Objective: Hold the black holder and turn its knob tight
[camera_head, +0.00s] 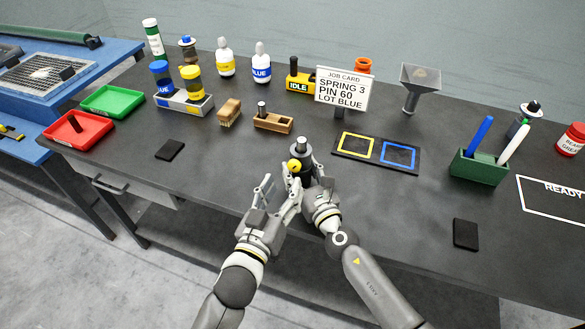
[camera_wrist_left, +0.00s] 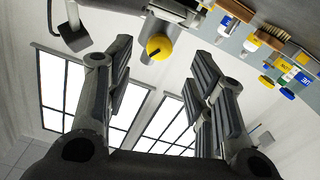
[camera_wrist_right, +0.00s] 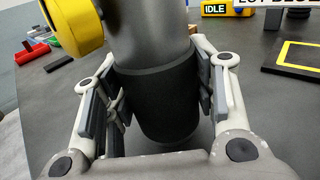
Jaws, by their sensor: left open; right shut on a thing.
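The black holder (camera_head: 304,177) stands upright near the table's front edge, with a grey post on top and a yellow knob (camera_head: 294,165) on its left side. My right gripper (camera_head: 313,187) is shut around the holder's black body, which also shows between its fingers in the right wrist view (camera_wrist_right: 155,95). The knob shows there at upper left (camera_wrist_right: 72,27). My left gripper (camera_head: 279,188) is open just in front and left of the holder. In the left wrist view the knob (camera_wrist_left: 159,47) appears between the open fingers; I see no contact. Part of the holder is hidden by my grippers.
Behind stand a wooden block (camera_head: 273,123), a brush (camera_head: 229,112) and a job card (camera_head: 343,88). A mat with yellow and blue squares (camera_head: 347,157) lies to the right, and a green pen box (camera_head: 477,167) further right. Red (camera_head: 64,141) and green trays (camera_head: 135,101) sit left.

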